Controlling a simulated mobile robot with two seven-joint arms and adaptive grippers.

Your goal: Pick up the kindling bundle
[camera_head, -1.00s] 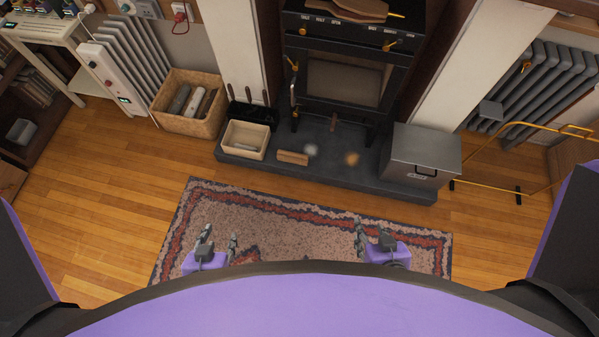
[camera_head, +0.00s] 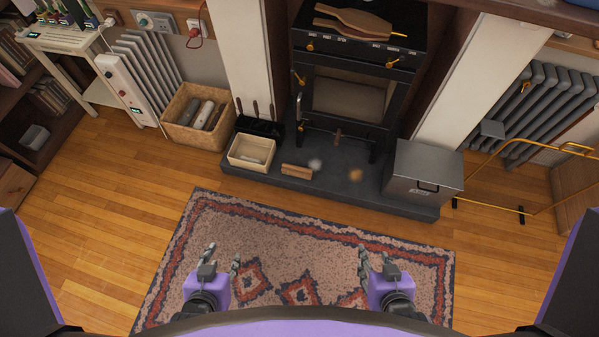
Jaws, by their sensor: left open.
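The kindling bundle (camera_head: 296,171), a small light-brown bundle of wood, lies on the dark hearth slab in front of the stove. It is just right of a pale wooden box. My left gripper (camera_head: 222,256) is open and empty above the patterned rug, short of the hearth. My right gripper (camera_head: 376,258) is also above the rug, further right, with its fingers apart and nothing between them. Both grippers are well clear of the bundle.
The stove (camera_head: 350,98) stands behind the hearth (camera_head: 345,187). The pale box (camera_head: 251,152) and a grey metal box (camera_head: 424,175) flank the bundle. A wicker log basket (camera_head: 197,117) is left, a yellow rail (camera_head: 487,209) right. The rug (camera_head: 300,237) is clear.

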